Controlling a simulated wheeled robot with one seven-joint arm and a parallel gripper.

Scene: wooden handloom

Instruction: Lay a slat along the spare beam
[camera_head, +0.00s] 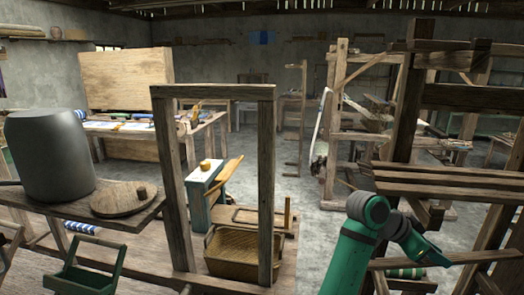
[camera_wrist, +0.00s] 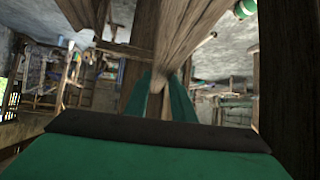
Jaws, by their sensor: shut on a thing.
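My green arm reaches into the wooden loom frame at the right in the head view, with my gripper (camera_head: 438,258) low between its posts. In the wrist view my gripper's green fingers (camera_wrist: 161,100) are closed on a wooden slat (camera_wrist: 188,40), which runs away toward the upper part of the picture. In the head view the slat (camera_head: 478,256) shows as a thin, nearly level strip by the gripper. Long flat timbers (camera_head: 445,182) lie level above it on the loom. I cannot tell which of the timbers is the spare beam.
Thick loom posts (camera_head: 400,125) stand close to my arm; a dark post (camera_wrist: 285,90) fills the wrist view's right side. A wooden upright frame (camera_head: 172,190), a woven basket (camera_head: 235,253) and a bench with a grey drum (camera_head: 50,155) are at left. Mid-floor is partly clear.

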